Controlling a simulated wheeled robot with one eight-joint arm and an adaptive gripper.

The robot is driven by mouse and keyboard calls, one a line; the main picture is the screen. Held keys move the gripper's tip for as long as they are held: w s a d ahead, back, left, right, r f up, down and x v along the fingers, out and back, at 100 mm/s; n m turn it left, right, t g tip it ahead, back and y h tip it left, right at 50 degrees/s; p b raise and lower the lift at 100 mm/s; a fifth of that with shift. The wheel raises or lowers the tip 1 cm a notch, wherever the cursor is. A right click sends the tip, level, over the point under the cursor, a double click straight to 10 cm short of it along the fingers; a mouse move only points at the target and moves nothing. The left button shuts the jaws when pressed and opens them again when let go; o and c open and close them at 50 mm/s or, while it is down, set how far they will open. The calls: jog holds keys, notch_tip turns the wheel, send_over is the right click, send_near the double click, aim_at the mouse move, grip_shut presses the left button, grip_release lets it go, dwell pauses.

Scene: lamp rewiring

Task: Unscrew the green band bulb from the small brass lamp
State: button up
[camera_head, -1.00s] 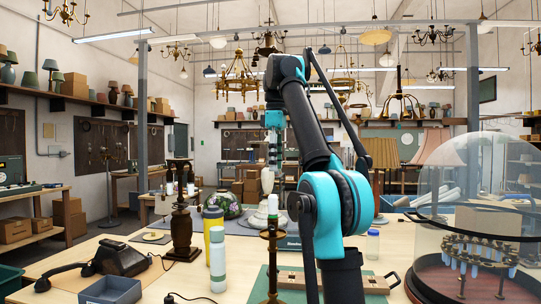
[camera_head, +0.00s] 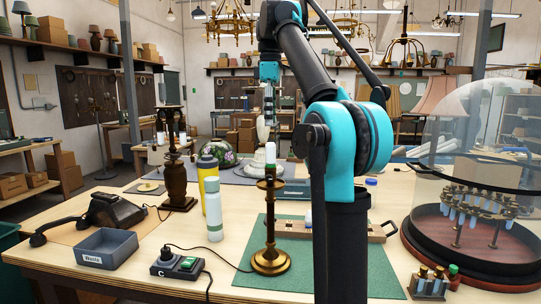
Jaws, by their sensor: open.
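The small brass lamp (camera_head: 270,225) stands upright on a green mat (camera_head: 238,288), with a round base and a slim stem. A white bulb (camera_head: 270,154) with a green band at its foot sits upright on top of it. My gripper (camera_head: 269,128) points straight down over the bulb, its fingertips a little above the bulb's top in the picture. It is open and empty. Whether it is exactly in line in depth cannot be told. My arm hides part of the table right of the lamp.
A switch box (camera_head: 178,265) and grey tray (camera_head: 105,250) lie in front.

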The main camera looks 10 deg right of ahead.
aim_at(271, 155)
notch_tip(271, 155, down, 12)
jog(key=shift+s+f, duration=0.1)
jog(key=shift+f, duration=0.1)
dwell(0.4)
jog(key=c, duration=1.2)
jog(key=shift+o, duration=0.2)
jog(key=n, duration=0.4)
jog(key=shift+n, duration=0.3)
jog(key=n, duration=0.3)
jog(key=shift+n, duration=0.3)
